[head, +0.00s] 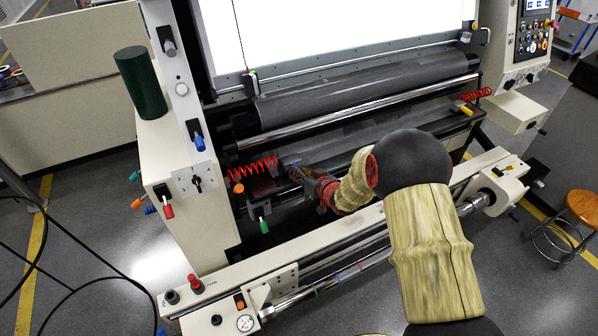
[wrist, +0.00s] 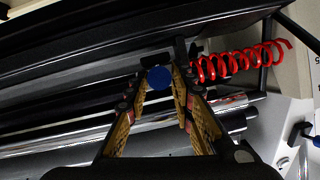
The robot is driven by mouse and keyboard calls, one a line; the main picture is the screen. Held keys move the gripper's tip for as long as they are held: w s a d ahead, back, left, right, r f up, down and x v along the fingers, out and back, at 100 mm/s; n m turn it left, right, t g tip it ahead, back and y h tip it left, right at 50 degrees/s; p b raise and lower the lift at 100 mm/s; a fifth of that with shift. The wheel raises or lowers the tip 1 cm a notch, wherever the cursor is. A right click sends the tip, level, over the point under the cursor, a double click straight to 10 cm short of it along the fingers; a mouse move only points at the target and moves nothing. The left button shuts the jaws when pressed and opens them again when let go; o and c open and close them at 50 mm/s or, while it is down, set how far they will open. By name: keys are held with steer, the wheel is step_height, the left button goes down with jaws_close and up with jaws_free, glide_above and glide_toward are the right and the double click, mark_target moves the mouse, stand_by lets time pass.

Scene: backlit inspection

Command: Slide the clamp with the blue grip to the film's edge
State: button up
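The blue grip (head: 294,166) of the clamp shows at the left part of the machine's front rail, just at my gripper's tips. In the wrist view it is a round blue end (wrist: 159,78) between my two fingers. My gripper (head: 304,171) has a finger close against each side of it and looks shut on it; in the wrist view the fingertips (wrist: 160,84) show no clear gap. The clamp's body is mostly hidden by the gripper. The dark film (head: 365,94) lies over the rollers behind the rail. Its edge near the clamp is hard to make out.
A red coiled spring (head: 257,167) lies left of the blue grip; it also shows in the wrist view (wrist: 240,62). A clamp with a yellow grip (head: 465,109) sits at the rail's right end by another red spring (head: 476,95). A lower bar (head: 345,272) crosses the front.

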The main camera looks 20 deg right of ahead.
jaws_close()
steer(key=shift+a, duration=0.1)
stand_by(0.4)
steer(key=a, duration=0.2)
steer(key=s+a+b, duration=0.1)
steer(key=a, duration=0.1)
steer(key=shift+a, duration=0.4)
steer(key=shift+o, duration=2.1)
jaws_free()
steer(key=v, duration=1.2)
